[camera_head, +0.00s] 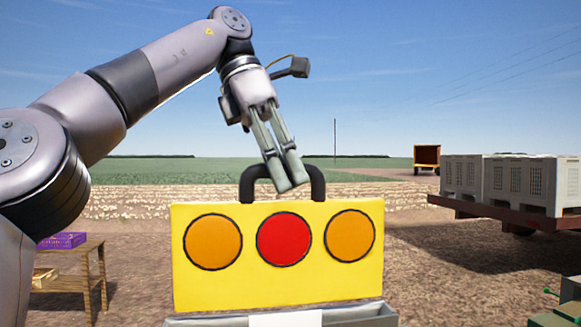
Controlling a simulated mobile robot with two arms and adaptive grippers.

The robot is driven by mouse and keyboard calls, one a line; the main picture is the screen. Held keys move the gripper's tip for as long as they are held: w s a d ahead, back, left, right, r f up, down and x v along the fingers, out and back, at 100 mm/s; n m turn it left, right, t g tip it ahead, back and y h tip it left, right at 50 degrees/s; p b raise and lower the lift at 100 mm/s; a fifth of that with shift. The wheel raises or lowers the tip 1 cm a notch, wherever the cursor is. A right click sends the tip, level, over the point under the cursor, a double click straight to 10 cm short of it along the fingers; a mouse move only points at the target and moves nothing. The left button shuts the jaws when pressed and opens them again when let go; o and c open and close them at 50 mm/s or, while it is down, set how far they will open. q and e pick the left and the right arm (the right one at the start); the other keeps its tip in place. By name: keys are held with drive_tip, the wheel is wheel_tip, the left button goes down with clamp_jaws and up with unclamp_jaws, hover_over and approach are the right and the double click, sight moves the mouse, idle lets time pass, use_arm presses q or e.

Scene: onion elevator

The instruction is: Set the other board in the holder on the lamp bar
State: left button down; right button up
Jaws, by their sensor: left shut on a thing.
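A yellow board (258,222) with an orange, a red and an orange disc stands upright in the middle of the head view. A black handle (318,183) arches over its top edge. My left gripper (292,184) points down from above and is shut on the handle. A grey trough-like piece (215,322), perhaps the holder, lies right below the board at the bottom edge, with a white patch on its middle. I cannot tell whether the board's lower edge is inside it or just above it. My right gripper is not in view.
A wooden table (75,252) with a purple crate (62,240) and a yellowish crate stands at left. A trailer (470,208) with pale bins (520,184) stands at right. Green machinery (568,306) shows at bottom right. Open ground lies behind the board.

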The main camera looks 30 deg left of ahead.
sight(282, 201)
use_arm(q)
drive_tip(key=shift+a, duration=0.2)
drive_tip(key=shift+d, duration=0.1)
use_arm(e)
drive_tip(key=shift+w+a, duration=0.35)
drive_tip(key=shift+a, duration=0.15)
use_arm(q)
drive_tip(key=shift+s+d+f, duration=0.1)
drive_tip(key=shift+d, duration=0.05)
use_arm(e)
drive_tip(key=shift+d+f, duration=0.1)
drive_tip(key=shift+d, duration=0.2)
